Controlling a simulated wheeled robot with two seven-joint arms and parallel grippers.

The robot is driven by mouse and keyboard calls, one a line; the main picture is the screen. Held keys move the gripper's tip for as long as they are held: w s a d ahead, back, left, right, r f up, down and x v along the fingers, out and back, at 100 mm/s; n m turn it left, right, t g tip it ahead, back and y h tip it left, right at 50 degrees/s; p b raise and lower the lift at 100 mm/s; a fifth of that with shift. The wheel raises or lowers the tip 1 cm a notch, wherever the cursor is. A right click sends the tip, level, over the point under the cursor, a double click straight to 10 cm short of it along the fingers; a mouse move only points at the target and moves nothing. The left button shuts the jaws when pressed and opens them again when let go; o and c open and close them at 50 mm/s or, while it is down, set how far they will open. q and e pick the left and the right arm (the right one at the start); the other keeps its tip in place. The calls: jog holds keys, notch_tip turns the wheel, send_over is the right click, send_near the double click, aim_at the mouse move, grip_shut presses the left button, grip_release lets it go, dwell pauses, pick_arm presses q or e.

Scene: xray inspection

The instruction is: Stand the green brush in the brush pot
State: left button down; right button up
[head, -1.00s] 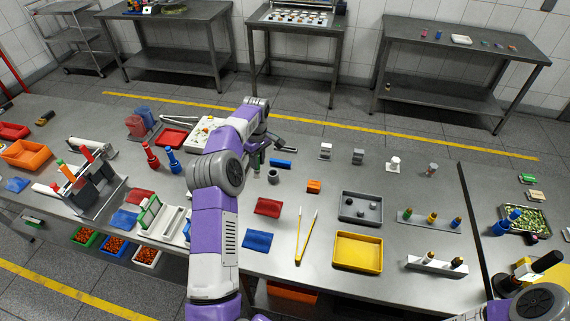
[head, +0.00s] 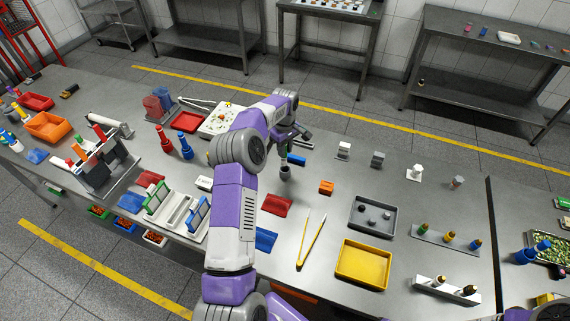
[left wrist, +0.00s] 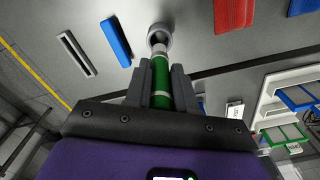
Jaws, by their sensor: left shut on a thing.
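My left gripper (head: 284,146) is shut on the green brush (left wrist: 160,83), which stands roughly upright between the fingers in the left wrist view. The brush pot (head: 285,174) is a small dark grey cup on the table, directly below the gripper in the head view. In the left wrist view the brush's pale lower end meets the round mouth of the pot (left wrist: 160,33). I cannot tell how deep the tip is inside it. My right gripper is not in view.
A red cloth (head: 277,205) and yellow tweezers (head: 311,238) lie in front. Grey tray (head: 371,232) and yellow tray (head: 363,278) are to the right.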

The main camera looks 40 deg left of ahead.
aim_at(285, 159)
pick_arm(q)
notch_tip(285, 159, down, 2)
jog(key=shift+f, duration=0.15)
notch_tip(285, 159, down, 4)
jog(key=shift+f, duration=0.15)
jog(key=c, duration=0.9)
grip_release()
jog(key=shift+c, duration=0.2)
jog(key=shift+r, duration=0.2)
jog(key=r, duration=0.7)
jog(key=shift+w+a+r, duration=0.1)
jog(key=shift+w, duration=0.1)
jog(key=shift+r, duration=0.1)
